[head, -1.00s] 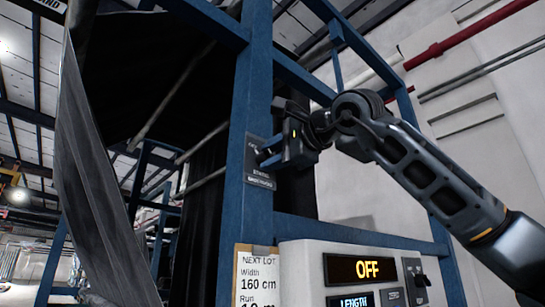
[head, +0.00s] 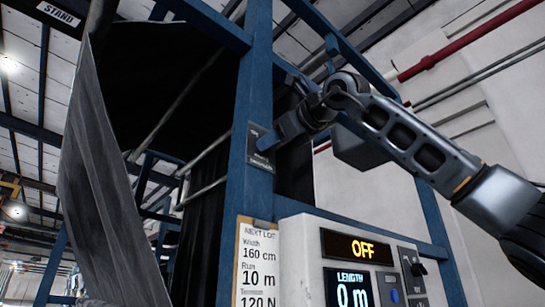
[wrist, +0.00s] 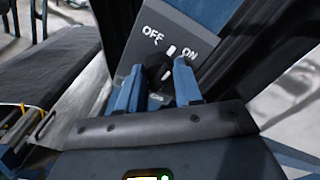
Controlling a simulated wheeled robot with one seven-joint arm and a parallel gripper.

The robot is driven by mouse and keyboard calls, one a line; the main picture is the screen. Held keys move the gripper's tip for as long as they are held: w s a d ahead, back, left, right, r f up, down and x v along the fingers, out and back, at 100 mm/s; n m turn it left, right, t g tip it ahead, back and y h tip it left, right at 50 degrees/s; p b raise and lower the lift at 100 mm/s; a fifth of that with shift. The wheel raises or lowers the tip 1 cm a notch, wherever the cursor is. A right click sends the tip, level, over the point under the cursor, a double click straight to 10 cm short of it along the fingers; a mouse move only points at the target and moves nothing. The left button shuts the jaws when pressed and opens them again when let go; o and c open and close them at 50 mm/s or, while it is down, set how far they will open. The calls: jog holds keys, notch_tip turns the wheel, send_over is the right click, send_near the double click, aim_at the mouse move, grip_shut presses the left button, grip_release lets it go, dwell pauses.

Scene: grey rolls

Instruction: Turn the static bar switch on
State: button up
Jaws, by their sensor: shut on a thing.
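The static bar switch (wrist: 170,49) is a dark knob with a white mark on a grey plate lettered OFF and ON, seen in the wrist view. The white mark stands between the two words. The plate (head: 259,150) also shows in the head view, on a blue upright. My gripper (wrist: 157,70) has its two blue fingers on either side of the knob and is shut on it. In the head view my gripper (head: 272,141) reaches the plate from the right. The fingers partly hide the knob.
A control box (head: 300,240) on the lower right has a display (head: 357,246) reading OFF. A clipboard sheet (head: 257,270) hangs beside it. The blue frame upright (head: 252,90) stands close to my gripper. Dark grey fabric (head: 105,180) hangs at the left.

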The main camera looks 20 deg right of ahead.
jog(key=shift+f+m+b, duration=0.1)
jog(key=shift+m+b, duration=2.5)
jog(key=shift+m, duration=1.2)
jog(key=o, duration=1)
jog(key=shift+o, duration=0.2)
jog(key=b+v, duration=0.2)
jog(key=v, duration=0.5)
jog(key=shift+s, duration=0.35)
